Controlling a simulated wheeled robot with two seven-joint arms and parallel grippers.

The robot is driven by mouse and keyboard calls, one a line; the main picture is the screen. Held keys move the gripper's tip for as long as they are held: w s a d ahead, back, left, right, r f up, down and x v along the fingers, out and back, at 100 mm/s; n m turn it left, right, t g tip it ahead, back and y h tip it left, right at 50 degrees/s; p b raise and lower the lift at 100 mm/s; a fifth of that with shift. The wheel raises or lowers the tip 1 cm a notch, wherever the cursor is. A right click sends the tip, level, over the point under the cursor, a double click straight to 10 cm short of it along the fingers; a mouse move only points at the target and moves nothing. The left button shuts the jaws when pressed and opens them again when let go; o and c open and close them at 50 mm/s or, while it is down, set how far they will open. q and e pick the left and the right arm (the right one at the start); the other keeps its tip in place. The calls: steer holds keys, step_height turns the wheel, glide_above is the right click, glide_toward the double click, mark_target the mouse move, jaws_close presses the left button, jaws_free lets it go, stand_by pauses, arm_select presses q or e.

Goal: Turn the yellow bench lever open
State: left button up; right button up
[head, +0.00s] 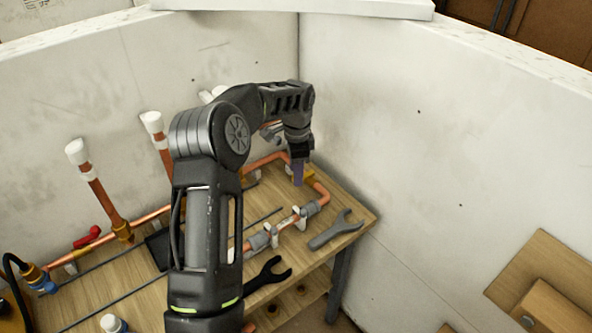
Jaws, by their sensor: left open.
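My left gripper (298,174) points down over the far right part of the wooden bench (345,198), at the copper pipe (322,192) near its corner bend. Its jaws are open; the gap between the fingers is hard to see from here. A small yellow-orange part (308,173) shows right beside the fingers. I cannot tell whether it is the yellow lever or a brass fitting, nor whether the fingers touch it. The lever's angle is hidden by the gripper. My right gripper is not in view.
A red lever (87,237) sits on the left pipe run. White-capped copper pipes (100,195) rise along the back wall. A grey wrench (336,229) and a black wrench (268,275) lie on the bench. White walls (445,150) close off the back and right.

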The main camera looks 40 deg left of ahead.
arm_select(q)
steer(key=shift+f, duration=0.5)
steer(key=shift+c, duration=0.2)
jaws_close()
